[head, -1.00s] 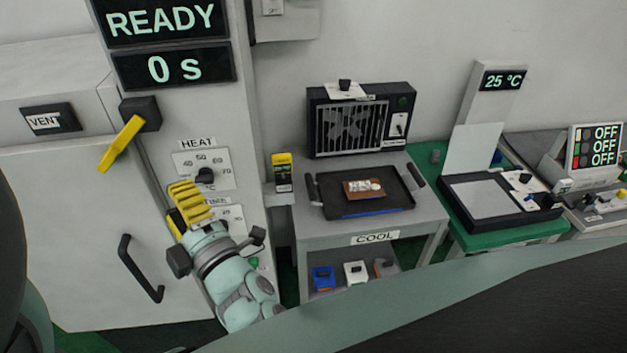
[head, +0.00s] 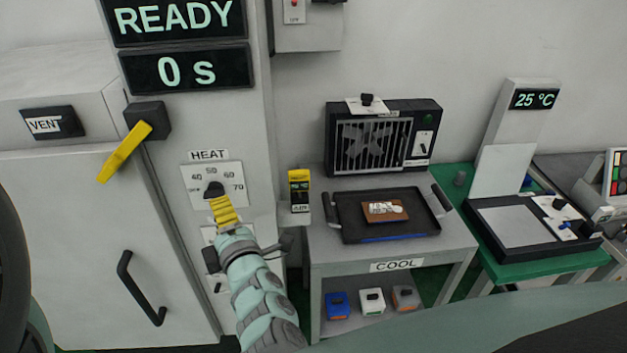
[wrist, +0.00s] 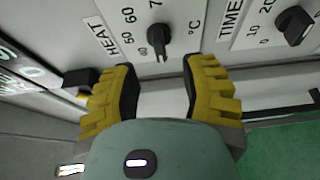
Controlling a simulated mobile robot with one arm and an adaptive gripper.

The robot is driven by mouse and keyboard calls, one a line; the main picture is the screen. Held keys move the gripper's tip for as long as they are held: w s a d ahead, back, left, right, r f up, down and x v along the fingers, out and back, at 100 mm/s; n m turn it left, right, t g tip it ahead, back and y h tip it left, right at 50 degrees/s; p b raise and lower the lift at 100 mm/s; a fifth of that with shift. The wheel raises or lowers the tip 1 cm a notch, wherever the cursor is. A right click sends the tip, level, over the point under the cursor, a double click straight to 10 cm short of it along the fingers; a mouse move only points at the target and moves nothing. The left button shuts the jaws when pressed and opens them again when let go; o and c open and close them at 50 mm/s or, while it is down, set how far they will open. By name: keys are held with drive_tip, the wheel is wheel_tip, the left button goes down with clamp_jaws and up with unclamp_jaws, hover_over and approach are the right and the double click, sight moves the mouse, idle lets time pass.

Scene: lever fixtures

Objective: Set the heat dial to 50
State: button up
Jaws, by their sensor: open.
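The heat dial (head: 213,188) is a small black knob on a white plate marked HEAT, with a scale including 40, 50, 60 and 70, on the grey cabinet front. In the wrist view the dial (wrist: 158,40) lies just beyond the fingertips, roughly centred between them; I cannot tell exactly which number it points at. My gripper (head: 223,208) has yellow ridged fingers and is just below the dial in the head view. The wrist view shows my gripper (wrist: 163,75) open and empty, with no visible contact with the dial.
The time dial (wrist: 295,25) is beside the heat plate, mostly hidden behind my arm in the head view. A yellow lever (head: 125,152) sticks out left of the dials. A door handle (head: 141,288) is lower left. A grey COOL cart (head: 335,252) stands to the right.

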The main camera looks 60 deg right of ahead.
sight(213, 193)
drive_tip(key=shift+p+x, duration=1.15)
drive_tip(key=shift+x, duration=2.5)
drive_tip(key=shift+o, duration=0.2)
clamp_jaws()
